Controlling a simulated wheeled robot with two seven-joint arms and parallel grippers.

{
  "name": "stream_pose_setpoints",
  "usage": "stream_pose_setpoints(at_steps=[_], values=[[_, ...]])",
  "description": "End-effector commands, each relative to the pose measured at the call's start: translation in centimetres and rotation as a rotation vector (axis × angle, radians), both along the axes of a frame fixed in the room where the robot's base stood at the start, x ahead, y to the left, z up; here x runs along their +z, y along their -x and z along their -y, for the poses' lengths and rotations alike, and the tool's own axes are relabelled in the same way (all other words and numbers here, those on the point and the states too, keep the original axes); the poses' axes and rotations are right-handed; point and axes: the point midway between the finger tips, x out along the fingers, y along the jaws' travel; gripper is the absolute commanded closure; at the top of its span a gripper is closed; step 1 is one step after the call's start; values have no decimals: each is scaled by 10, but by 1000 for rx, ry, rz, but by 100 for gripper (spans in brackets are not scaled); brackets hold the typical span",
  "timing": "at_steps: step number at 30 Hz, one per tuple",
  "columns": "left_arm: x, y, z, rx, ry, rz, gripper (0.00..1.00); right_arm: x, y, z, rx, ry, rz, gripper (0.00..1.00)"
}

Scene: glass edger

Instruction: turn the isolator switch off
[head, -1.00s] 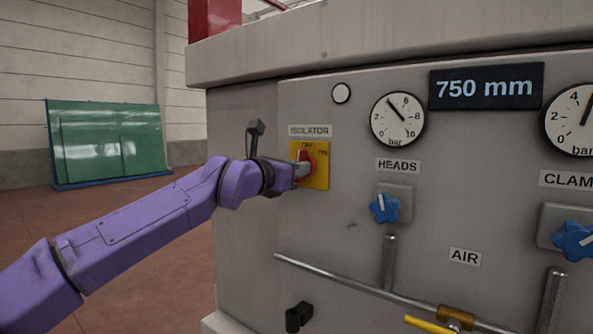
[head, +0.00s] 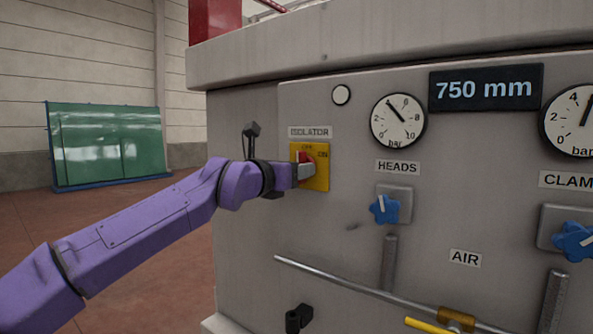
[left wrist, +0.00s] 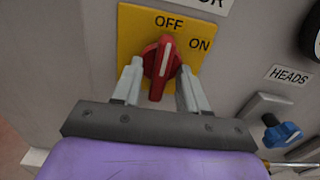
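The isolator switch is a red rotary knob (left wrist: 160,68) on a yellow plate (head: 322,178) on the machine's grey front panel. In the left wrist view its white mark points up at the OFF label, with ON to the right. My left gripper (left wrist: 160,84) is in front of the plate, with one finger on each side of the knob. The fingers are apart, with small gaps seen beside the knob. The knob also shows in the head view (head: 306,160), partly hidden by the gripper. My right gripper is in neither view.
Right of the isolator are the HEADS gauge (head: 398,120) and its blue knob (head: 384,209). A metal pipe (head: 350,287) with a yellow lever (head: 428,325) runs below. Green glass sheets (head: 108,143) stand at the back left. The floor left of the machine is clear.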

Motion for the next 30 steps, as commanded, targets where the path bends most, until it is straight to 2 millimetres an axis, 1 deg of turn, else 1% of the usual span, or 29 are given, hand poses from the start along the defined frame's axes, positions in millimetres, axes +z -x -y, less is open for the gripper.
stream_pose_setpoints(at_steps=[5, 8, 11, 15, 18, 21, 25, 30], values=[[0, 0, 0, 0, -1, 2, 57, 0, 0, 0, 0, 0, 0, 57], [-2, 5, -3, -1, -1, 2, 57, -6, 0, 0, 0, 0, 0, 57], [-5, 18, -14, 1, -1, 6, 57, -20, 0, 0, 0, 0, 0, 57], [-6, 47, -35, 1, 1, 4, 57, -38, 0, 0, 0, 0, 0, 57], [-4, 65, -48, 1, 0, 4, 57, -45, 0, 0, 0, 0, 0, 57], [-2, 77, -57, 0, 0, 2, 57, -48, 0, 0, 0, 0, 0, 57], [-1, 85, -62, 0, 0, 1, 57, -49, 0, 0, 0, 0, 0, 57], [0, 86, -62, 0, -1, 1, 57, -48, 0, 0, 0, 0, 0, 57]])
